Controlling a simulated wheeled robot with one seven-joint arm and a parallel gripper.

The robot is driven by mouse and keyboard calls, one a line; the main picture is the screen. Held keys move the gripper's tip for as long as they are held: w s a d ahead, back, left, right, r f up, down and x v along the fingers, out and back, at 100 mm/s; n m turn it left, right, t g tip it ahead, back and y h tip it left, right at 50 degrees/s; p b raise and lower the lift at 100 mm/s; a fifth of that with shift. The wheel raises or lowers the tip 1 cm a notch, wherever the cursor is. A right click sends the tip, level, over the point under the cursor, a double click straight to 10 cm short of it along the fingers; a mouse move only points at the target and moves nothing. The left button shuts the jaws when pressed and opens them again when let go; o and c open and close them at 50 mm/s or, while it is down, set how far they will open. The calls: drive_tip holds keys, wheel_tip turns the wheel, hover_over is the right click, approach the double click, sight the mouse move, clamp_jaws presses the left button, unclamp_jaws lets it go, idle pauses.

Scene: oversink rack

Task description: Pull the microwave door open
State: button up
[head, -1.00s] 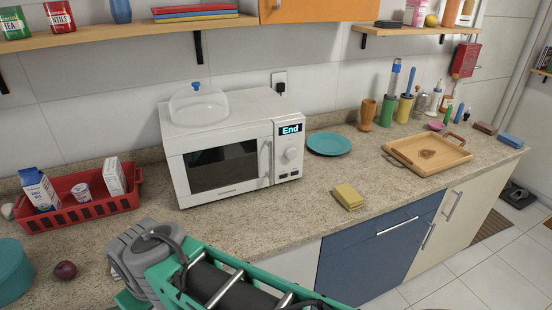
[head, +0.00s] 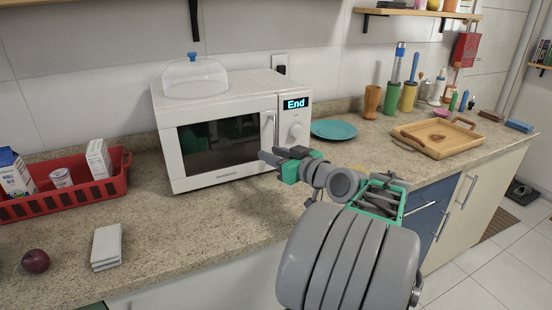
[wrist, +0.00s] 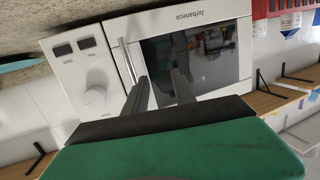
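The white microwave (head: 240,90) stands on the counter with its door (head: 215,148) closed against the body. Its display reads "End". The upright door handle (head: 269,132) is on the door's right side, beside the control panel. In the wrist view the picture is upside down, and the handle (wrist: 128,62) shows left of the dark window. My gripper (head: 275,156) is in front of the lower handle. Its two fingers (wrist: 160,82) are apart with nothing visible gripped between them. The left finger in the wrist view overlaps the handle's near end; I cannot tell whether they touch.
A clear dome (head: 195,78) sits on top of the microwave. A red basket (head: 70,200) with cartons stands to the left, with a folded white cloth (head: 106,247) and a dark red fruit (head: 35,261) in front. A teal plate (head: 334,129) and wooden tray (head: 436,138) are to the right.

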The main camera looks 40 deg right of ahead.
sight(275, 138)
drive_tip(key=s+d+r+t+h, duration=0.1)
drive_tip(key=s+d+r+t, duration=0.1)
drive_tip(key=s+d, duration=0.15)
drive_tip(key=w, duration=0.5)
drive_tip(key=w+d, duration=0.1)
drive_tip(key=w, duration=0.2)
drive_tip(key=shift+f, duration=0.1)
clamp_jaws()
idle(0.9)
